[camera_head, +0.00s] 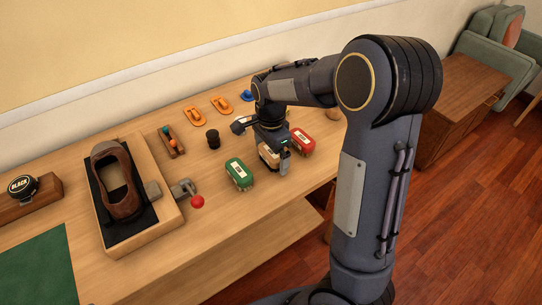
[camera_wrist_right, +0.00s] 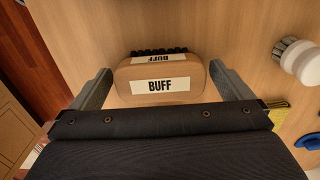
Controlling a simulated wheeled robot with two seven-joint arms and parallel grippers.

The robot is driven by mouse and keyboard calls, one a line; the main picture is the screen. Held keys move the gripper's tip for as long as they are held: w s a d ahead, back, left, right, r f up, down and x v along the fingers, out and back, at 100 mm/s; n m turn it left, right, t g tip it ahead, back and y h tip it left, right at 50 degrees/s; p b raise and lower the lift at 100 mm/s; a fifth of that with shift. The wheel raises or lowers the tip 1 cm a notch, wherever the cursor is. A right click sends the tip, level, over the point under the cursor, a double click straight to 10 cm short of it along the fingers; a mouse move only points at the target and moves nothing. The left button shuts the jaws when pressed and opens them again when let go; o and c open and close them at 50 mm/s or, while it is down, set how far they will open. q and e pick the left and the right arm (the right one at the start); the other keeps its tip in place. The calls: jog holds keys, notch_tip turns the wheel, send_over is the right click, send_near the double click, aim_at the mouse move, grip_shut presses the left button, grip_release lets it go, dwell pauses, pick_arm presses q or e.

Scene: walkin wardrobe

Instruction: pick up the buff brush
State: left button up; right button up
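The buff brush (camera_wrist_right: 160,85) shows in the right wrist view as a tan wooden block with rounded ends, white "BUFF" labels and dark bristles along its far side. My right gripper (camera_wrist_right: 161,80) is open, with one finger on each side of the brush and a small gap at both ends. In the head view the gripper (camera_head: 273,152) is low over the table, and the brush (camera_head: 266,156) is partly hidden behind it. My left gripper is not in view.
A green brush (camera_head: 239,174) stands close left and a red brush (camera_head: 302,142) close right. A dark jar (camera_head: 213,138), orange shoe-shaped pieces (camera_head: 194,115) and a shoe (camera_head: 118,183) on a stand are farther left. The table's front edge (camera_head: 250,224) is near.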

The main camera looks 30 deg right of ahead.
aim_at(270, 152)
jog(key=c, duration=0.9)
jog(key=shift+r, duration=0.1)
jog(key=shift+r, duration=0.2)
jog(key=r, duration=0.3)
jog(key=shift+s+a+r+p, duration=0.1)
jog(key=shift+a+r+p, duration=0.1)
jog(key=shift+p, duration=0.15)
jog(key=s+a+r, duration=0.9)
jog(key=a, duration=0.1)
jog(key=shift+p, duration=0.35)
